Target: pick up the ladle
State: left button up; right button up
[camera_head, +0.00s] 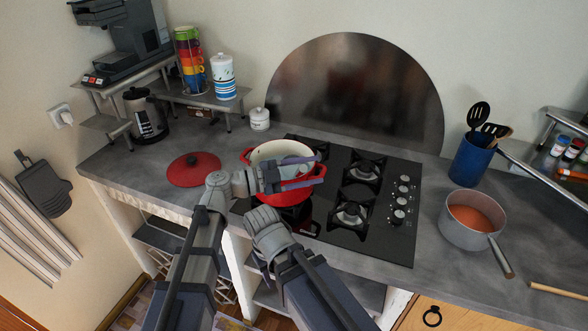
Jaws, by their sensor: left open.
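I cannot clearly make out a ladle. A red pot (283,196) with a pale inside stands on the left side of the black hob. My left gripper (318,166) is over the pot's right part, its jaws open and pointing right. It hides part of the pot's inside, so I cannot tell whether a ladle lies there. A blue utensil holder (470,162) at the right holds a black slotted spoon (479,114), a black slotted turner and a wooden handle. My right gripper does not show.
A red lid (193,169) lies left of the pot. A grey saucepan (467,233) with orange contents stands right of the hob (384,233), its handle toward the counter's front. A small white jar (260,119) is behind the pot. The counter between lid and front edge is clear.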

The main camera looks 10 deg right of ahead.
pick_arm(q)
jog(key=shift+d, duration=0.25)
grip_shut()
dwell(1.3)
